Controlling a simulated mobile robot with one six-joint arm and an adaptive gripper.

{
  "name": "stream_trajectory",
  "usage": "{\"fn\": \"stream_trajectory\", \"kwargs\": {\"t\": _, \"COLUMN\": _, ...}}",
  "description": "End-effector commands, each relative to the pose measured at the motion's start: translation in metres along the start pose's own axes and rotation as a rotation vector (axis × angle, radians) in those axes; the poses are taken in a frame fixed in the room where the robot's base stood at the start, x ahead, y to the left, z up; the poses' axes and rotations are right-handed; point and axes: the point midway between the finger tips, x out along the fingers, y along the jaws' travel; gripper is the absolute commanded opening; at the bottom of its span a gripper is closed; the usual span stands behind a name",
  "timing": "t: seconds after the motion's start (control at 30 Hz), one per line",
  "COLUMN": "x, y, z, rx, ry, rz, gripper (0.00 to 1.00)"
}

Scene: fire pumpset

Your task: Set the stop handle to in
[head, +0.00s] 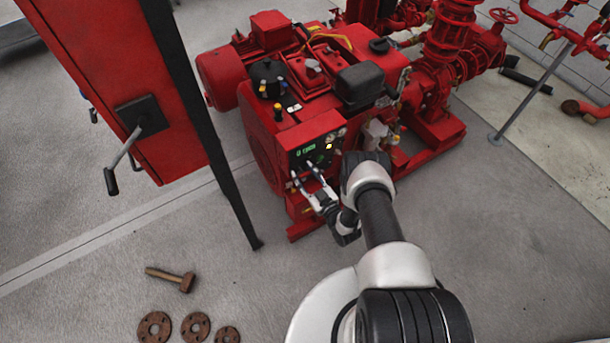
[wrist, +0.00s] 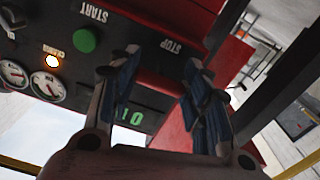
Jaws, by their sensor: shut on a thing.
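The control panel (head: 322,146) is a dark face on the red engine unit, with a green display and a lit yellow lamp. My gripper (head: 305,171) is at the panel's lower part. In the wrist view, my gripper (wrist: 162,62) has its two fingers on either side of the upside-down STOP label (wrist: 172,46), just below it in the picture. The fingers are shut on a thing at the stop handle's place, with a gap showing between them. The handle itself is mostly hidden by the fingers, and I cannot tell its position.
The green start button (wrist: 84,40), lit lamp (wrist: 53,61) and gauges (wrist: 47,86) lie left of the fingers in the wrist view. A red cabinet (head: 110,70) with a black post (head: 205,120) stands left. A hammer (head: 172,277) and rusty flanges (head: 195,326) lie on the floor.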

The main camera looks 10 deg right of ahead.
Motion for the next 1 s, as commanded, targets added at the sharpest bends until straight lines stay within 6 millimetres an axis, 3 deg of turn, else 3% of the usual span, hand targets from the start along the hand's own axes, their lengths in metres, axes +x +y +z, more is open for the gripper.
{"fn": "stream_trajectory", "kwargs": {"t": 0.1, "x": 0.001, "y": -0.001, "z": -0.001, "rx": 0.000, "ry": 0.002, "rz": -0.002, "gripper": 0.01}}
{"fn": "stream_trajectory", "kwargs": {"t": 0.13, "x": 0.001, "y": -0.001, "z": -0.001, "rx": 0.000, "ry": 0.002, "rz": -0.002, "gripper": 0.46}}
{"fn": "stream_trajectory", "kwargs": {"t": 0.4, "x": 0.000, "y": 0.000, "z": -0.001, "rx": -0.001, "ry": 0.002, "rz": -0.001, "gripper": 0.63}}
{"fn": "stream_trajectory", "kwargs": {"t": 0.77, "x": -0.003, "y": 0.000, "z": 0.000, "rx": 0.000, "ry": 0.000, "rz": 0.001, "gripper": 0.63}}
{"fn": "stream_trajectory", "kwargs": {"t": 1.0, "x": -0.041, "y": 0.002, "z": 0.001, "rx": 0.002, "ry": -0.004, "rz": 0.005, "gripper": 0.63}}
